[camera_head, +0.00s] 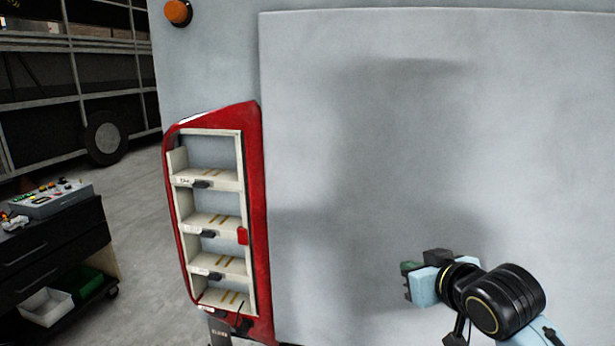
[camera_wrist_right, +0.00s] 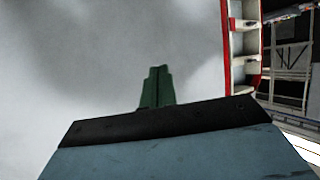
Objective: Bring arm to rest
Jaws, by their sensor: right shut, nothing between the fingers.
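My right gripper (camera_head: 408,282) is at the lower right of the head view, in front of the large pale grey panel (camera_head: 400,150). Its short green fingers point left and are shut with nothing between them. In the right wrist view the closed fingers (camera_wrist_right: 157,88) stand up against the same pale panel. Some distance separates the fingers from the red-framed rack (camera_head: 254,190) to their left. My left gripper is in neither view.
The rack has several cream shelves with dark clips. An orange lamp (camera_head: 178,12) sits above it. At the left a dark cart (camera_head: 50,250) carries a control box (camera_head: 52,198) and bins. Grey floor (camera_head: 135,215) is clear between cart and rack.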

